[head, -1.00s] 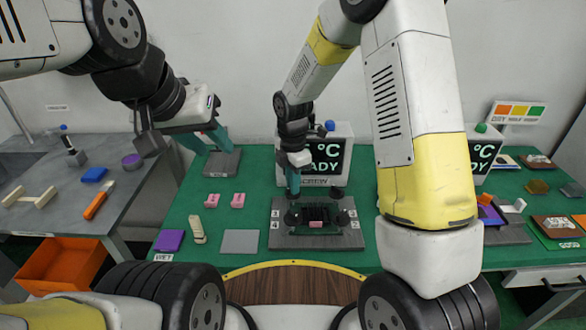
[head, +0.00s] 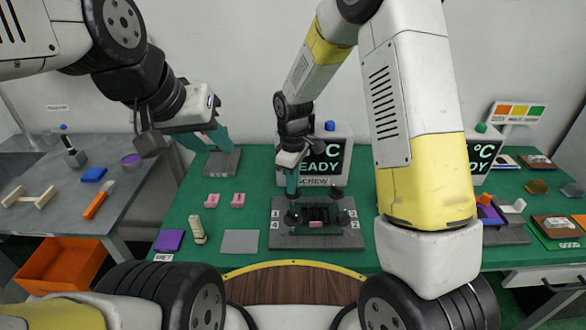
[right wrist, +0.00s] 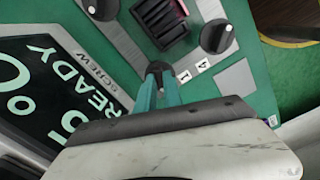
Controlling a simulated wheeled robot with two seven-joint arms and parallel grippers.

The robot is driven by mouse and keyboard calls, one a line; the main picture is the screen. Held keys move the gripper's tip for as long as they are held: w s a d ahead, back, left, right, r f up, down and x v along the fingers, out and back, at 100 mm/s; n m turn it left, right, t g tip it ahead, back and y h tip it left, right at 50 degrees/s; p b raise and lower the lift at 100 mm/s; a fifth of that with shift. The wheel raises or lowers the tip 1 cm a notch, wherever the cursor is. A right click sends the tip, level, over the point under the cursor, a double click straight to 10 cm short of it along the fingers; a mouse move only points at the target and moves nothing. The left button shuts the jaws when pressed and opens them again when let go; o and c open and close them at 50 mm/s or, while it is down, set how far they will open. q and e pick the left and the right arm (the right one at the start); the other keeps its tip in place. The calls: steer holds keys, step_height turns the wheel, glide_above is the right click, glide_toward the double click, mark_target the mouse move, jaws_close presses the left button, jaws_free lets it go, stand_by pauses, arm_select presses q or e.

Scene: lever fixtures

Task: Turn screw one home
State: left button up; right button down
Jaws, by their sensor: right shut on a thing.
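The screw fixture is a grey plate (head: 350,240) with black knobs at its corners and a ribbed black block (head: 317,213) with a pink piece in the middle. My right gripper (head: 292,193) points down at the back left knob. In the right wrist view its teal fingers (right wrist: 160,90) are shut on that black knob, screw one (right wrist: 158,67), beside the label "1". The fingers mostly hide this knob in the head view. The knob by label "4" (right wrist: 216,36) stands free beside it. My left gripper (head: 212,146) is open and empty, above a grey block at the back left.
A display (head: 328,158) reading "READY" and "SCREW" stands close behind the fixture. Pink pieces (head: 238,200), a beige piece (head: 198,231), a purple square (head: 169,240) and a grey pad (head: 240,241) lie to the left. Green mat between them is clear.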

steer(key=m, duration=0.6)
steer(key=shift+r, duration=0.1)
steer(key=m, duration=0.6)
steer(key=shift+w+m, duration=0.1)
steer(key=shift+m, duration=0.3)
steer(key=m, duration=0.4)
steer(key=shift+m, duration=0.3)
steer(key=m, duration=0.4)
steer(key=shift+m, duration=0.4)
steer(key=c, duration=1.5)
jaws_free()
steer(key=shift+r, duration=3.85)
